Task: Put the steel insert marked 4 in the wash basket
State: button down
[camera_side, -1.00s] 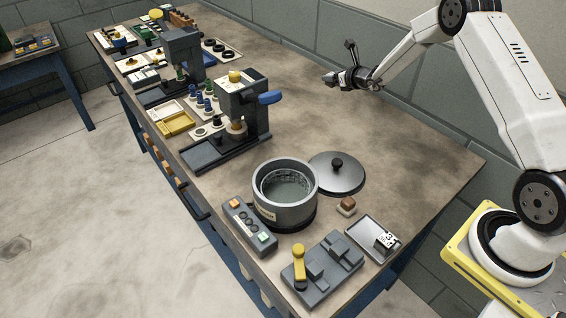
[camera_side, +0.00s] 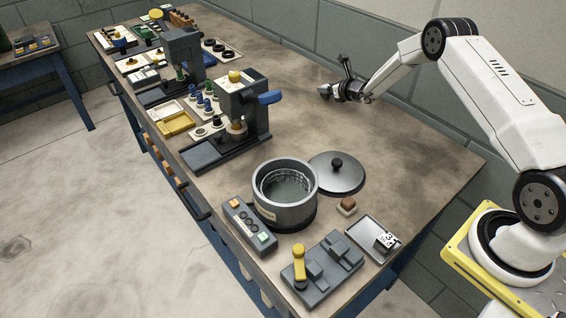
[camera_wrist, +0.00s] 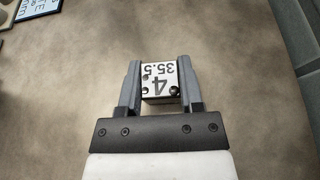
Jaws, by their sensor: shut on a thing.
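My gripper (camera_wrist: 160,88) is shut on the steel insert marked 4 (camera_wrist: 160,78). In the wrist view the insert sits between the two fingers, its top reading 4 and 35.5. In the side view my gripper (camera_side: 330,92) is over the far part of the bench; the insert cannot be made out there. The wash basket (camera_side: 272,178) is a wire mesh lining inside the open grey round pot (camera_side: 285,213) near the front of the bench. My gripper is well behind and above the pot, apart from it.
The pot's lid (camera_side: 340,181) lies on the bench beside it. A tray with another marked block (camera_side: 390,241), a clamp fixture with a yellow lever (camera_side: 300,262) and a control box (camera_side: 243,228) stand nearby. A press (camera_side: 240,110) stands left. The bench's right middle is clear.

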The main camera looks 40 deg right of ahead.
jog(key=shift+f, duration=0.3)
jog(key=shift+c, duration=1.2)
grip_release()
jog(key=shift+r, duration=0.15)
jog(key=shift+s+r, duration=0.15)
jog(key=shift+s, duration=0.15)
jog(key=shift+v, duration=5.65)
